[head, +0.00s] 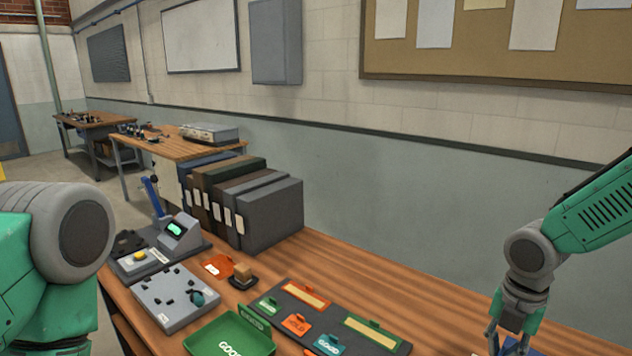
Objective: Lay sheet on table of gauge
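The gauge (180,236) is a grey unit with a lit green display and a blue lever, at the left of the wooden bench. Its base carries a yellow button and dark parts. My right gripper (508,343) points down at the bottom right edge of the head view, far from the gauge. Its fingertips are cut off by the frame. A small blue patch shows at its fingers; I cannot tell whether they grip it. I cannot make out a sheet for certain. My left arm shows at the left edge, but its gripper is out of view.
A light grey plate (176,299) with black pieces lies in front of the gauge. A green tray (232,335), an orange tag (217,266) and a dark label board (330,322) lie nearby. Large binders (270,213) stand behind. The bench between board and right gripper is clear.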

